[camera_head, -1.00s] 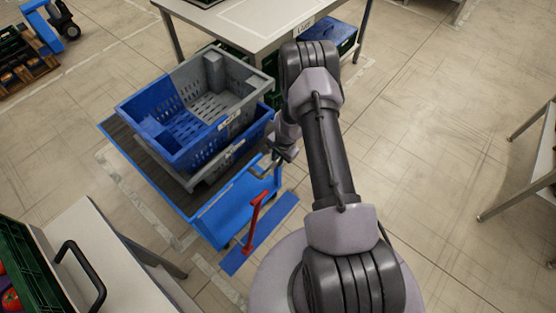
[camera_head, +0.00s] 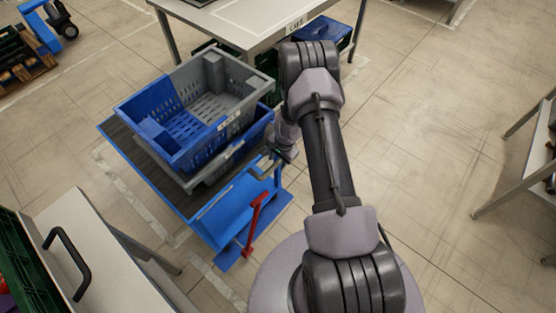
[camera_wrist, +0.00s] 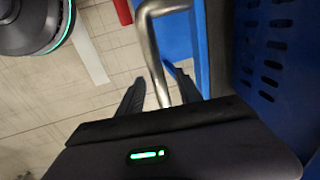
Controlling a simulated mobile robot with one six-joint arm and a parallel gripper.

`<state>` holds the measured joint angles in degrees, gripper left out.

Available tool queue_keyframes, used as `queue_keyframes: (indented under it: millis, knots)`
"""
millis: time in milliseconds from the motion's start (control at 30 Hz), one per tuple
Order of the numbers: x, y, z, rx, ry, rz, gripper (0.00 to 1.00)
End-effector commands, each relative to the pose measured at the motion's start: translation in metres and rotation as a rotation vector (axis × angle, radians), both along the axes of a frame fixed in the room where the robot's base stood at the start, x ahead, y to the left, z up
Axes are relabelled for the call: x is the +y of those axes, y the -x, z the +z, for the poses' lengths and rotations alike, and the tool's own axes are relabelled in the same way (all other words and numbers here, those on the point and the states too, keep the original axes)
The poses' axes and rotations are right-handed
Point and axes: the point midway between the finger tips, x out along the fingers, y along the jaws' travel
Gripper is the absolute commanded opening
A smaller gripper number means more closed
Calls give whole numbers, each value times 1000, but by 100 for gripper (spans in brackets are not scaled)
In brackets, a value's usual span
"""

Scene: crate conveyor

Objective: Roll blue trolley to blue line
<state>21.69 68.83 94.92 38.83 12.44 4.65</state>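The blue trolley (camera_head: 205,205) stands left of my arm. My gripper (camera_head: 284,155) is at this handle, partly hidden by my arm.
A white-topped table (camera_head: 245,22) stands behind the trolley, with a blue box (camera_head: 325,33) under it. A near-left table (camera_head: 100,245) bears a green crate (camera_head: 30,270). Another table (camera_head: 515,180) stands at right. The floor between is clear.

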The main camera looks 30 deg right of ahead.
Motion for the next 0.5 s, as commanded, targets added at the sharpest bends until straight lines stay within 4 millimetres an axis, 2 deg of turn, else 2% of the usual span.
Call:
queue_keyframes:
  millis: [300, 367, 500]
  knots:
    - [-1, 0, 5, -1, 1, 0, 41]
    - [-1, 1, 15, -1, 1, 0, 41]
    - [-4, 8, 55, -3, 1, 0, 41]
